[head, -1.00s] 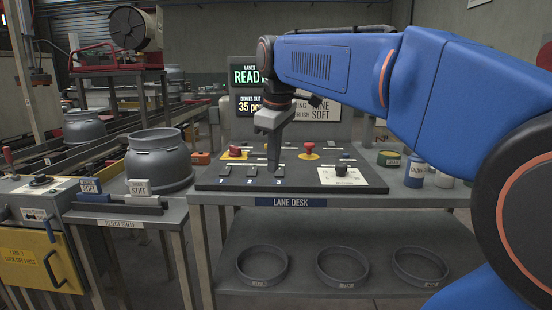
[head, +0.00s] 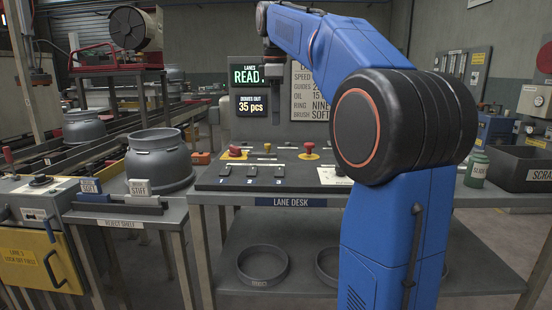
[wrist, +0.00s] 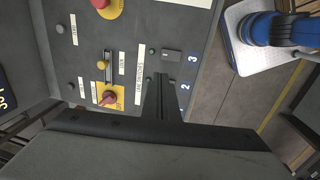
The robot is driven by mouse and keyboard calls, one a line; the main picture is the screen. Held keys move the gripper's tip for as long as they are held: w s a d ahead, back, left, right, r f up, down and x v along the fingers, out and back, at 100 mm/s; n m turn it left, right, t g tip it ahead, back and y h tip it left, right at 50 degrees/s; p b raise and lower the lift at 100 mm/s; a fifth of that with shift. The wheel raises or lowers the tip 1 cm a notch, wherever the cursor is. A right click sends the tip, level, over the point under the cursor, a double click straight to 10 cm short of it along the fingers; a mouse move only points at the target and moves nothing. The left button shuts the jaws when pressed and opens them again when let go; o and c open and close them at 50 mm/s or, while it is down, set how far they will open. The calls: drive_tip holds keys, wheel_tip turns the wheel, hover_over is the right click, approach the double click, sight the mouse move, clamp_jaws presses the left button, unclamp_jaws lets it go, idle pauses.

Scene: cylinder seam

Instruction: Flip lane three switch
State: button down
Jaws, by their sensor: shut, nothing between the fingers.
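The lane three switch (head: 279,171) is the rightmost of three small dark switches on the sloped desk panel, above the number 3. It also shows in the wrist view (wrist: 171,57) beside a blue 3. The lane two switch (head: 252,171) and lane one switch (head: 224,171) sit to its left. Which way each switch is set is too small to tell. My gripper (wrist: 160,77) shows in the wrist view, shut and empty. It is raised above the panel, its fingers hiding the lane two area.
The panel also carries a red knob on yellow (head: 236,152) and a red mushroom button (head: 309,149). A screen (head: 262,104) reads 35 pcs. A grey pot (head: 158,160) stands left of the desk. A black scrap bin (head: 522,168) stands at right.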

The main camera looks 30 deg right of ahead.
sight(276, 169)
drive_tip(key=f, duration=0.4)
drive_tip(key=w+f, duration=0.1)
drive_tip(key=f, duration=0.4)
drive_tip(key=d+f, duration=0.1)
drive_tip(key=f, duration=0.4)
drive_tip(key=shift+w, duration=0.3)
drive_tip(key=shift+w+d+f+g, duration=0.15)
drive_tip(key=shift+f+g, duration=0.15)
drive_tip(key=shift+g, duration=0.1)
drive_tip(key=shift+s+r, duration=0.15)
drive_tip(key=shift+s, duration=0.05)
drive_tip(key=shift+s+a+r, duration=0.25)
drive_tip(key=shift+s+a, duration=0.2)
